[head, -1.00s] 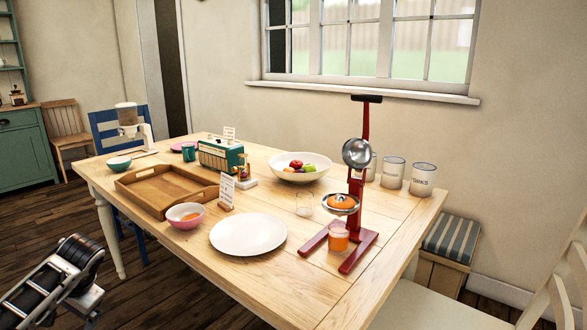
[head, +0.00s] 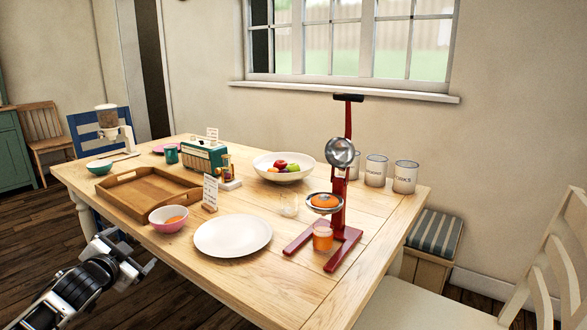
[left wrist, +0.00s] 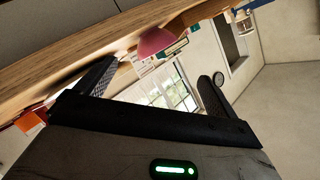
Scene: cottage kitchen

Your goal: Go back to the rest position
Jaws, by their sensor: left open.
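My left gripper (head: 130,253) is beside the left front edge of the wooden table (head: 290,292), low and apart from the things on it. In the left wrist view its two fingers (left wrist: 155,88) are spread with nothing between them. My right gripper is not in view. A red juice press (head: 342,185) stands on the table with an orange half (head: 325,201) in its cup and a glass of orange juice (head: 323,239) below.
A white plate (head: 232,236), a pink bowl (head: 168,219), a wooden tray (head: 148,193), a radio (head: 204,157) and a fruit bowl (head: 283,174) are on the table. A cream chair (head: 545,265) stands at the right. Floor shows at the left.

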